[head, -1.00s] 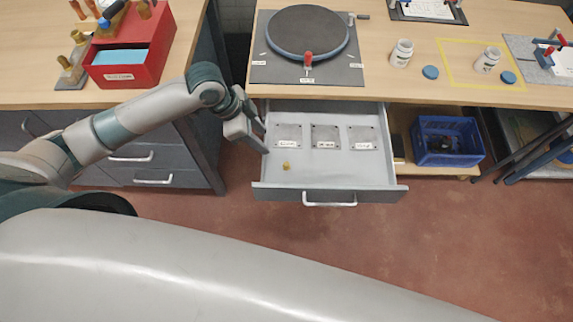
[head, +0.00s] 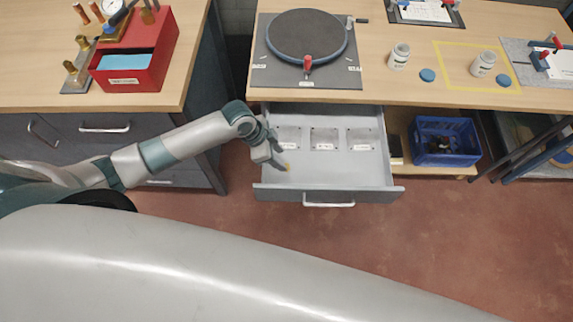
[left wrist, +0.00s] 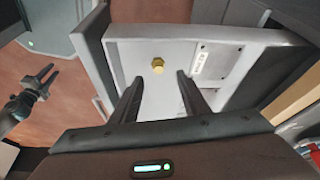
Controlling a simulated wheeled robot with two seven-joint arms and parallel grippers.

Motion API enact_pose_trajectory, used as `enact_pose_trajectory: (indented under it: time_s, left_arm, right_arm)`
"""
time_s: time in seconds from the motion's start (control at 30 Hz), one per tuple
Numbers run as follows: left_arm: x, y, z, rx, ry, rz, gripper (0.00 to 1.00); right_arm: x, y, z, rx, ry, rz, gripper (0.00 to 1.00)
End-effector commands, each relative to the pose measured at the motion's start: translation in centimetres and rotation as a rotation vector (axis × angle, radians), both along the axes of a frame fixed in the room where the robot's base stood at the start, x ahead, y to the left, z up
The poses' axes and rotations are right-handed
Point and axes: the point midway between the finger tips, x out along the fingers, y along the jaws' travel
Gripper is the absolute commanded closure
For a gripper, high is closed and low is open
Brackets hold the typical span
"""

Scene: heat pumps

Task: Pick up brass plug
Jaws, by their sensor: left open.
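The brass plug (left wrist: 157,65) is a small hexagonal brass piece on the floor of the open grey drawer (head: 330,178). In the head view the plug (head: 287,168) is partly covered by my left gripper (head: 277,163). My left gripper reaches down into the left part of the drawer. In the left wrist view its two fingers (left wrist: 159,80) are open and empty, with the plug just beyond the tips, roughly centred between them. A second gripper, my right one (left wrist: 41,82), shows small at the left of the wrist view, above the red floor, its fingers spread and empty.
Labelled plates (head: 325,138) lie at the back of the drawer. The drawer's walls and front handle (head: 328,203) surround the reach. A bench with a round turntable (head: 307,36) stands above. A blue crate (head: 445,141) is on the lower shelf at right.

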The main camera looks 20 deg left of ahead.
Motion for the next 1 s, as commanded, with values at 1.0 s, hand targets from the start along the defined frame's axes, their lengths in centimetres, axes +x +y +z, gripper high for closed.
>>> enact_pose_trajectory:
  time_s: [1.0]
  left_arm:
    - [0.5, -1.6, -4.8, 0.0, 0.002, 0.001, 0.58]
  right_arm:
    - [0.0, 0.0, 2.3, 0.0, 0.0, 0.0, 0.69]
